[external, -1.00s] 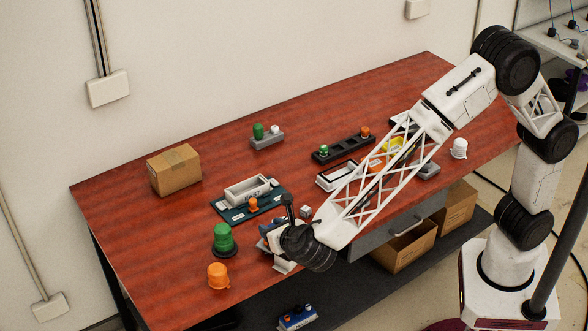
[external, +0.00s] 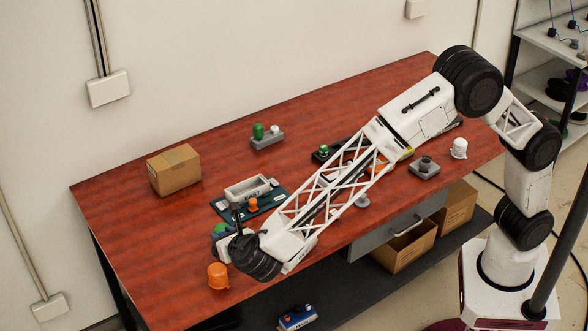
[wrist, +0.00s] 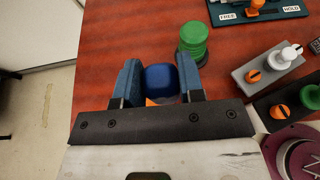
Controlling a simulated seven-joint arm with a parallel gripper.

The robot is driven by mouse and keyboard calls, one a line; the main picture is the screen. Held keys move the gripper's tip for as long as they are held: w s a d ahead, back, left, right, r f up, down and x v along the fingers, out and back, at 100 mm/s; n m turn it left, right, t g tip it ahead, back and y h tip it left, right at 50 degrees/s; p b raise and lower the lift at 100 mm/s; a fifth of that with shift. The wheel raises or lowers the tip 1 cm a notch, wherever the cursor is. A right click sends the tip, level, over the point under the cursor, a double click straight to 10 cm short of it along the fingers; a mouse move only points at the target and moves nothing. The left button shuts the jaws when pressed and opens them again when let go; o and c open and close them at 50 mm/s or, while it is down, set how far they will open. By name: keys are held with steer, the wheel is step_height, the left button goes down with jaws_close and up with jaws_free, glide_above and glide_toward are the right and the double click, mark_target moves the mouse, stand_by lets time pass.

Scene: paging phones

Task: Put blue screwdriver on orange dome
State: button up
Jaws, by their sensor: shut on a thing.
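My gripper (wrist: 160,82) is shut on a blue rounded thing (wrist: 161,80), which I take to be the blue screwdriver; only its top shows between the two fingers. In the external view my gripper (external: 217,240) is over the left front part of the table, just above and beside the orange dome (external: 218,276). A sliver of orange (wrist: 151,102) shows below the held thing in the wrist view, probably the dome. I cannot tell whether the held thing touches it.
A green dome (wrist: 193,40) stands close beside my gripper; the wrist hides most of it in the external view. A teal board with a grey tray (external: 247,190) and a cardboard box (external: 174,169) stand farther back. The table's left end is clear.

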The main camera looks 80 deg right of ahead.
steer(key=shift+w+a+f, duration=0.1)
steer(key=shift+w+a, duration=0.15)
steer(key=shift+w, duration=0.5)
steer(key=shift+w+a+f, duration=0.1)
steer(key=shift+w+a, duration=0.15)
steer(key=shift+w, duration=0.45)
steer(key=shift+f, duration=0.1)
steer(key=shift+f, duration=1.6)
steer(key=shift+f, duration=0.15)
steer(key=o, duration=0.9)
steer(key=shift+s+a+r, duration=0.15)
steer(key=shift+r, duration=0.05)
steer(key=v, duration=1.1)
steer(key=shift+s+a+r, duration=0.15)
steer(key=shift+s+a, duration=0.05)
